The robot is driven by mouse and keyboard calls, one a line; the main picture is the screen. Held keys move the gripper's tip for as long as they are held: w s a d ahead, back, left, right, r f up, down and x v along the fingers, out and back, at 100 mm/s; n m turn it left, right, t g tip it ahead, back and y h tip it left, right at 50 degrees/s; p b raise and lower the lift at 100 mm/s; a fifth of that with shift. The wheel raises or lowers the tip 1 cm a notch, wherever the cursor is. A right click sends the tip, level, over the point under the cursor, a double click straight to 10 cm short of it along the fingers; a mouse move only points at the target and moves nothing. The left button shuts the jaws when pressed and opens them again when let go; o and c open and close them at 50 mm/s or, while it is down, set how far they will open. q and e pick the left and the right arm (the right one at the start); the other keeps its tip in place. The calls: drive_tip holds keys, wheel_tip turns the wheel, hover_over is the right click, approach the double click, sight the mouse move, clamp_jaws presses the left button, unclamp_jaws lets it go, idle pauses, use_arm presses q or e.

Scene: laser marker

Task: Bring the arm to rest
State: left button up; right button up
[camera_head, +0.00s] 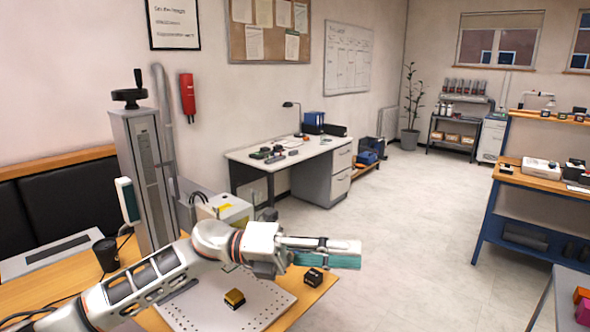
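My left arm (150,280) comes in from the lower left and stretches across the workbench. My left gripper (345,254) is at its end, pointing right, with pale fingers and teal pads. It is above the right edge of the bench, and its far end overlaps the floor in the picture. I see nothing clearly held, but the fingers overlap from this side, so their opening cannot be judged. My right gripper is not in view.
A perforated plate (200,310) on the wooden bench carries a gold-and-black block (234,299). A small dark block (314,277) sits near the bench's right edge. The marker's grey column (140,165) stands behind my arm, beside a black cup (106,254).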

use_arm(q)
drive_tip(key=w+a+f+n+t+y, duration=0.1)
drive_tip(key=a+f+n+t+y, duration=0.3)
drive_tip(key=f+n+t, duration=0.45)
drive_tip(key=w+a+f+n+t+y, duration=0.1)
drive_tip(key=a+f+n+t, duration=0.45)
drive_tip(key=f+n, duration=0.5)
drive_tip(key=w+a+f+n+t+y, duration=0.25)
drive_tip(key=a+f+n+t, duration=0.35)
drive_tip(key=n, duration=0.6)
drive_tip(key=s+a+f+n+g+y, duration=0.1)
drive_tip(key=s+a+f+n+y, duration=0.2)
drive_tip(key=s+a+f, duration=0.2)
drive_tip(key=s+a+f+n+g+y, duration=0.2)
drive_tip(key=s+a+f, duration=0.3)
drive_tip(key=s+f, duration=0.4)
drive_tip(key=s+a+f+n+g+y, duration=0.2)
drive_tip(key=s+a+f+n+y, duration=0.2)
drive_tip(key=s+f, duration=0.4)
wheel_tip(320, 180, down, 3)
drive_tip(key=shift+a+f, duration=0.2)
drive_tip(key=shift+a, duration=0.4)
drive_tip(key=shift+d, duration=0.2)
